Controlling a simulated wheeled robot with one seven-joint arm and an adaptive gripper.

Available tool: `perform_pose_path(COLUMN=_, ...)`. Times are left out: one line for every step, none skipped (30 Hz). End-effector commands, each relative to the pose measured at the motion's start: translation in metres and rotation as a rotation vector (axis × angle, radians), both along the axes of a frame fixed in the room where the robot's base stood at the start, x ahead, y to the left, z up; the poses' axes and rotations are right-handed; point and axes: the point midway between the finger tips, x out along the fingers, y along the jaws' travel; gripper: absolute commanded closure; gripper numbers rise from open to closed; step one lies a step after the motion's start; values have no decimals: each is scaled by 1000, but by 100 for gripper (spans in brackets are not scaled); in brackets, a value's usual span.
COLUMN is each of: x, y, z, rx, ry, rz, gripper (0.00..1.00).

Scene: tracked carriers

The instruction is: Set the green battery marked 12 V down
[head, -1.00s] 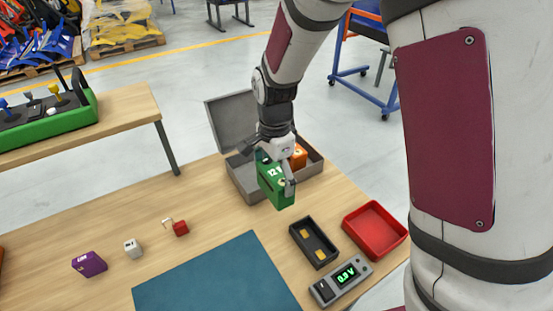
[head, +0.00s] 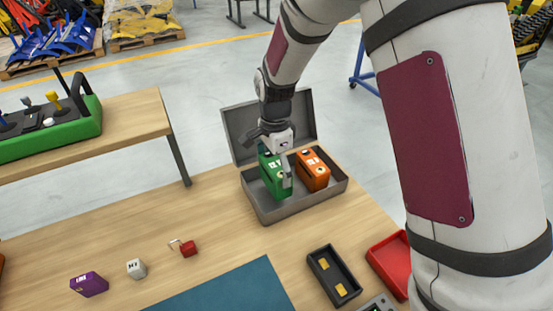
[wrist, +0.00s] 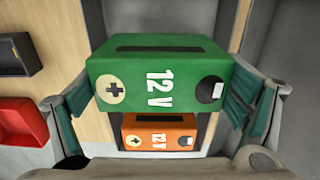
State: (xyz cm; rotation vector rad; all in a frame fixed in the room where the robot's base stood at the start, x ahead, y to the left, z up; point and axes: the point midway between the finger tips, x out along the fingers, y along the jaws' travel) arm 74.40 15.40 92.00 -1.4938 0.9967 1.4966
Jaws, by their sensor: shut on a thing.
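My gripper (head: 276,170) is shut on the green battery (head: 271,180), with one finger on each side of it. The orange battery also shows in the wrist view (wrist: 158,140), looking smaller and lower than the green one. Whether the green battery touches the case floor is hidden.
The case's raised lid (head: 240,125) stands behind the batteries. A black tray (head: 333,277) and a red tray (head: 388,262) lie at the front right.

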Motion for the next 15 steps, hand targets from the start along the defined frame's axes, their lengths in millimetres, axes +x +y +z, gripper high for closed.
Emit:
perform_pose_path(x=1, y=0, z=-1, rx=2, ry=-4, rz=0, gripper=70)
perform_pose_path(x=1, y=0, z=-2, rx=2, ry=-5, rz=0, gripper=70)
perform_pose_path(x=1, y=0, z=-3, rx=2, ry=-5, rz=0, gripper=70)
perform_pose_path(x=1, y=0, z=-5, rx=2, ry=-5, rz=0, gripper=70)
perform_pose_path(x=1, y=0, z=-7, rx=2, ry=-4, rz=0, gripper=70)
perform_pose_path(x=1, y=0, z=-11, rx=1, ry=-2, rz=0, gripper=70)
perform_pose_path(x=0, y=0, z=-14, rx=1, ry=-2, rz=0, gripper=70)
perform_pose_path(x=0, y=0, z=-17, rx=1, ry=-2, rz=0, gripper=70)
perform_pose_path(x=1, y=0, z=-22, rx=1, ry=-2, rz=0, gripper=70)
perform_pose_path(x=0, y=0, z=-26, rx=0, ry=-1, rz=0, gripper=70)
perform_pose_path(x=0, y=0, z=-30, rx=0, ry=-1, rz=0, gripper=70)
perform_pose_path(x=1, y=0, z=-34, rx=1, ry=-3, rz=0, gripper=70)
perform_pose_path(x=1, y=0, z=-36, rx=1, ry=-3, rz=1, gripper=70)
perform_pose_path(x=1, y=0, z=-38, rx=1, ry=-3, rz=1, gripper=70)
perform_pose_path(x=1, y=0, z=-39, rx=2, ry=-4, rz=1, gripper=70)
